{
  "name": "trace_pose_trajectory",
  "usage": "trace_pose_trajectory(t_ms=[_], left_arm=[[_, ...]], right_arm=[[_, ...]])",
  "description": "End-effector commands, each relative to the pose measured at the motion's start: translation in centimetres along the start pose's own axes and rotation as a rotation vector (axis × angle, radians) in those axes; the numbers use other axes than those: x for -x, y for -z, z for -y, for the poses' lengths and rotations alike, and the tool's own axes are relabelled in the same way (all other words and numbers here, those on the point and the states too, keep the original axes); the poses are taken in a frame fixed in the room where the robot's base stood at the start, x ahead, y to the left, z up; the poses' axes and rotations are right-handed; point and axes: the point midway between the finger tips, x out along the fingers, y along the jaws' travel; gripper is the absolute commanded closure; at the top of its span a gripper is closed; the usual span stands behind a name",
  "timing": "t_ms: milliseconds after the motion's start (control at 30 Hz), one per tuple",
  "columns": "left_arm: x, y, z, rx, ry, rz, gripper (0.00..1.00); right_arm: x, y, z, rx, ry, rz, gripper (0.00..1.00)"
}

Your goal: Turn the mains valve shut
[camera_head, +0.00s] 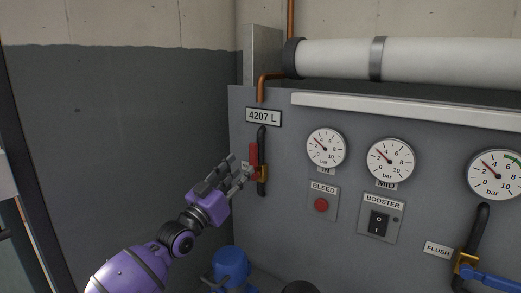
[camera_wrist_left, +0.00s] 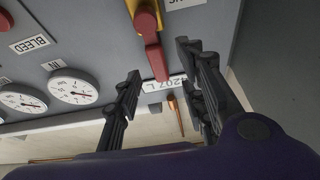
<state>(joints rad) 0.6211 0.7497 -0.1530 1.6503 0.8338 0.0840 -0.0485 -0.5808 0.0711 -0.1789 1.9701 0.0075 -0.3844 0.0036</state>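The valve has a red lever (camera_head: 253,155) and a brass body (camera_head: 262,173) on a black vertical pipe, under the 4207 L label (camera_head: 263,116). The lever points up, along the pipe. My left gripper (camera_head: 247,171) is at the valve's left, close to the lever. In the left wrist view, where the picture is upside down, the gripper (camera_wrist_left: 158,60) is open, and the red lever (camera_wrist_left: 155,60) shows between its two fingers. Whether a finger touches the lever I cannot tell. My right gripper is in neither view.
The grey panel carries round gauges (camera_head: 326,147), a red BLEED button (camera_head: 321,205) and a BOOSTER switch (camera_head: 379,223). A blue-handled valve (camera_head: 490,277) beside the FLUSH label is at the far right. A blue object (camera_head: 231,264) stands below my left gripper.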

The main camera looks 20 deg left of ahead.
Motion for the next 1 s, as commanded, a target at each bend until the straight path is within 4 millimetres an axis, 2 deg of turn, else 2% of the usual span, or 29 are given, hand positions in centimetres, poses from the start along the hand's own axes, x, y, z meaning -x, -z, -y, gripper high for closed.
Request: trace_pose_trajectory(t_ms=[167, 400, 600, 967, 1000], left_arm=[[-1.1, 0.8, 0.1, 0.018, 0.004, -0.031, 0.62], [-4.9, 0.9, 0.1, 0.015, 0.004, -0.030, 0.62], [-7.2, 0.8, 0.1, 0.015, 0.004, -0.028, 0.62], [-7.8, 0.8, 0.1, 0.015, 0.005, -0.027, 0.62], [-7.8, 0.8, 0.1, 0.015, 0.005, -0.027, 0.68]], right_arm=[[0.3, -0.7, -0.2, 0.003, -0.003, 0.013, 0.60], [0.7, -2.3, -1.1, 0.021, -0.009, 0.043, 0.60], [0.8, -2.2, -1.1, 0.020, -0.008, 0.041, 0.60], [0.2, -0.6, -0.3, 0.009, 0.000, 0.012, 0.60], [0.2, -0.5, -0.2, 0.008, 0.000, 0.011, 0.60]])
